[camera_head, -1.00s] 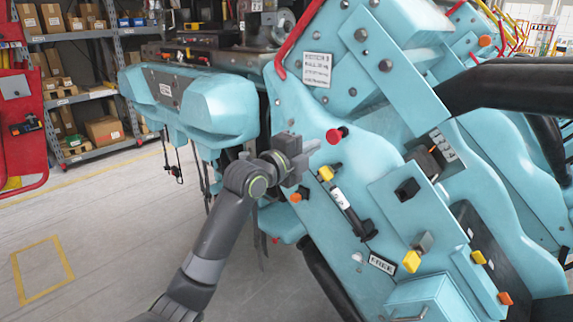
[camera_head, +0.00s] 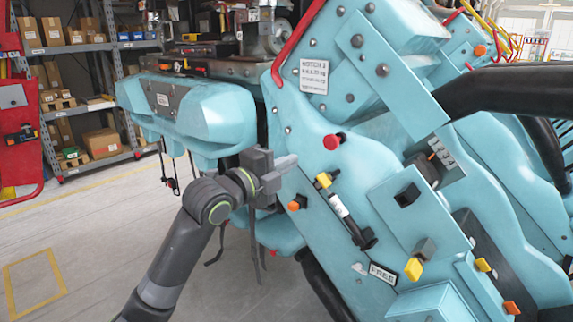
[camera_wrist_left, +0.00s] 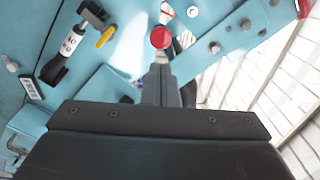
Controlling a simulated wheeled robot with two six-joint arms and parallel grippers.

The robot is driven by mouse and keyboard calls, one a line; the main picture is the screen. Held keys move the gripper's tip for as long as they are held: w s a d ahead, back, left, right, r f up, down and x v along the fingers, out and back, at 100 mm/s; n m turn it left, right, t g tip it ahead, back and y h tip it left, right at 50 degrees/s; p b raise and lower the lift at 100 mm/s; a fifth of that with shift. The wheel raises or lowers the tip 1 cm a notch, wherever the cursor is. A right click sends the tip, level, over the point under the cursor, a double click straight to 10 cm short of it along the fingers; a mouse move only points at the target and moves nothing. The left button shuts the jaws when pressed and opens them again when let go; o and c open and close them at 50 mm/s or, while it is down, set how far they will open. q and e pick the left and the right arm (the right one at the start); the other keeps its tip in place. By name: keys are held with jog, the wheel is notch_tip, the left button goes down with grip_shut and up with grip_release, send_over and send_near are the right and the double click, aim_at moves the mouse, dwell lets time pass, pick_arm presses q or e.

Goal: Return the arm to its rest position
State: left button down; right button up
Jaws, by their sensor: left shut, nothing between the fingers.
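My left gripper (camera_head: 287,163) is shut and empty in the head view, in front of the light blue coaster train (camera_head: 310,130). Its fingertips point right, toward a red knob (camera_head: 334,141), and look apart from it. In the left wrist view, the shut fingers (camera_wrist_left: 160,82) reach up toward the red knob (camera_wrist_left: 161,38). The gap between fingertips and knob is hard to judge there. My right gripper is not in view.
The train's side carries a black-and-white cylinder (camera_head: 344,213), a yellow knob (camera_head: 413,269) and an orange knob (camera_head: 294,206). A shelf with cardboard boxes (camera_head: 103,143) stands at the back left. Open floor (camera_head: 100,230) lies left of my arm.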

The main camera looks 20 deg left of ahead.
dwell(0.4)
